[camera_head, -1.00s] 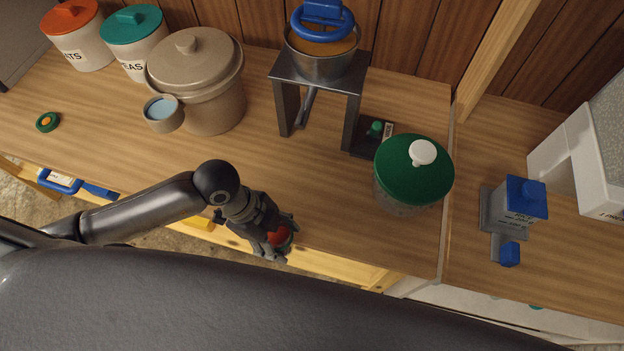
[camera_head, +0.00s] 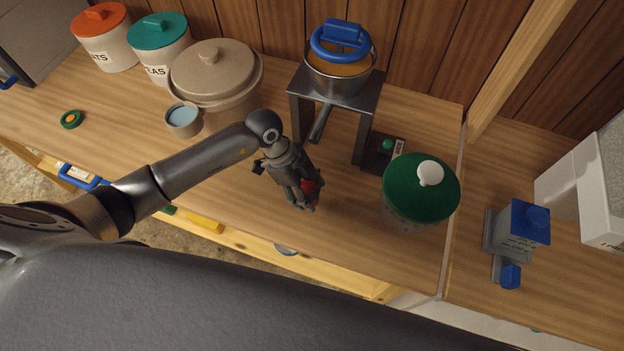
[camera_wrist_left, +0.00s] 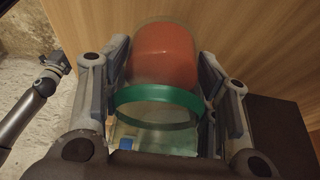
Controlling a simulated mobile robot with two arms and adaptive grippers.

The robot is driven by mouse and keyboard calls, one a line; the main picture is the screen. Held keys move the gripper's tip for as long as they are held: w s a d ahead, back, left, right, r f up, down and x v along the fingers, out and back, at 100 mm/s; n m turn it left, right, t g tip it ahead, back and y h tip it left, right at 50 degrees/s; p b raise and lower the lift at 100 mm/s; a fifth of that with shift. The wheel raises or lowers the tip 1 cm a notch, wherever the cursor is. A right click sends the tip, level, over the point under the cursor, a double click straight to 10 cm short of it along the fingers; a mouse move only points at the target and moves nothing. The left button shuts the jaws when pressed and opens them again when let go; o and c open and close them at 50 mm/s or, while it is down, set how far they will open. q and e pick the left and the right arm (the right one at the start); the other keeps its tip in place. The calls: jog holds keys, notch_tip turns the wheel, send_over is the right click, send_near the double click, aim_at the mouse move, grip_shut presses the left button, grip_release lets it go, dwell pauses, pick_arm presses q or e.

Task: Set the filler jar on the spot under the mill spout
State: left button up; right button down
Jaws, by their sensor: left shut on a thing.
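The filler jar (camera_wrist_left: 163,60) is a clear jar with red contents and a green band, held between the fingers in the left wrist view. My left gripper (camera_head: 308,197) is shut on it over the wooden counter, in front of the mill. In the head view only a bit of the jar's red (camera_head: 309,186) shows between the fingers. The mill (camera_head: 335,85) has a blue ring handle, a metal bowl and a metal stand, with its spout (camera_head: 320,123) angled down toward the front. The gripper is apart from the spout, in front of it.
A large jar with a green lid (camera_head: 421,188) stands to the right of the gripper. A small dark device with a green button (camera_head: 386,147) sits beside the mill stand. A beige lidded crock (camera_head: 215,75) and a small cup (camera_head: 183,120) stand left of the mill.

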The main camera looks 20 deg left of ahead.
aim_at(312, 183)
pick_arm(q)
jog(key=w, duration=0.3)
jog(key=shift+d+r, duration=0.15)
jog(key=shift+w+f+p, duration=0.2)
jog(key=shift+f+p, duration=0.1)
jog(key=shift+p, duration=0.1)
jog(key=shift+f, duration=0.55)
jog(key=shift+f, duration=0.2)
jog(key=o, duration=1.2)
jog(key=shift+r, duration=0.1)
